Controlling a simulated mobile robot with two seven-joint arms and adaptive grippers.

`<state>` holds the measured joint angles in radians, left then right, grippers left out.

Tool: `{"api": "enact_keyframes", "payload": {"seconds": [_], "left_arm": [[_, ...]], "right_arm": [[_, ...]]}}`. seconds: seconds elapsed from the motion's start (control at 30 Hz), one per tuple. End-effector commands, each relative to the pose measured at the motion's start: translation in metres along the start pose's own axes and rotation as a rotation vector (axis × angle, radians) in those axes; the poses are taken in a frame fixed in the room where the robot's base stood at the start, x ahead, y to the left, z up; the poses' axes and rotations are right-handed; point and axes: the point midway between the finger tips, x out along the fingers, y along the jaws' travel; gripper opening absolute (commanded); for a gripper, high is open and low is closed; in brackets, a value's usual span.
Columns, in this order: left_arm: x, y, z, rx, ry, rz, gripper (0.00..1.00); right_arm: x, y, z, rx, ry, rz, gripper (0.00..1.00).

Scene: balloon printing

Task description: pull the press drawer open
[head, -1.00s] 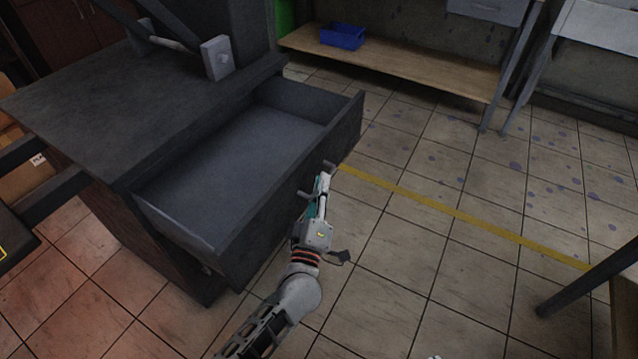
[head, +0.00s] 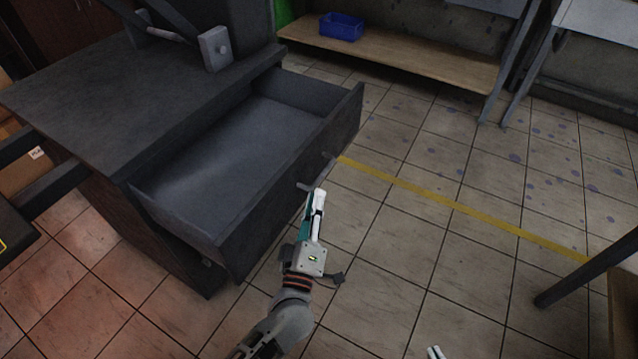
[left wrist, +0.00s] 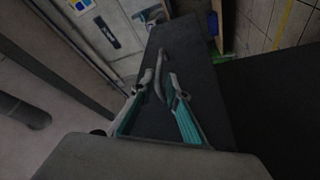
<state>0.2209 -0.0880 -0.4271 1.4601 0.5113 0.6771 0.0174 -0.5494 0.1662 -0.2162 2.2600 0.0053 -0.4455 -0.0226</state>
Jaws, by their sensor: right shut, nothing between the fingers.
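The press drawer (head: 230,155) is a dark grey open-topped box and stands pulled well out of the press cabinet (head: 110,105). Its inside looks empty. A curved grey bar handle (head: 317,174) is on the drawer's outer front; the handle also shows in the left wrist view (left wrist: 160,66). My left gripper (head: 318,193) is just off the handle, on the near side. In the left wrist view its fingers (left wrist: 162,80) are apart, with the handle in line between their tips. Only the tips of my right gripper (head: 434,352) show, shut and empty, at the bottom edge.
A wooden low shelf (head: 400,65) with a blue bin (head: 341,27) stands at the back. A yellow floor line (head: 450,204) crosses the tiles. A dark table leg (head: 585,275) is at the right. The tiled floor right of the drawer is clear.

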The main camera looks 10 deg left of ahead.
Motion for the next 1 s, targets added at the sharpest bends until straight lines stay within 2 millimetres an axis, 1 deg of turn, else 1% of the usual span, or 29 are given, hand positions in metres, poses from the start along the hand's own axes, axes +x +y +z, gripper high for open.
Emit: {"api": "enact_keyframes", "payload": {"seconds": [0.03,0.1,0.2,0.33,0.5,0.93,1.0], "left_arm": [[-0.011,0.0,0.0,0.0,-0.002,-0.001,0.15],[-0.023,-0.001,0.0,0.0,-0.001,-0.002,0.15],[-0.037,0.0,0.0,0.0,-0.001,-0.001,0.15],[-0.048,0.0,0.0,0.0,0.0,0.0,0.15],[-0.052,0.001,0.0,0.0,0.001,0.001,0.15],[-0.051,0.001,0.0,0.0,0.0,0.001,0.15],[-0.049,0.004,-0.003,0.0,0.004,0.006,0.15]], "right_arm": [[0.0,0.0,0.0,0.0,0.0,0.0,0.0],[0.0,0.0,0.0,0.0,0.0,0.0,0.0],[0.0,0.0,0.0,0.0,0.0,0.0,0.0],[0.0,0.0,0.0,0.0,0.0,0.0,0.0],[0.0,0.0,0.0,0.0,0.0,0.0,0.0],[0.0,0.0,0.0,0.0,-0.001,0.0,0.0],[-0.001,0.001,-0.004,-0.002,0.005,0.002,0.0]]}}
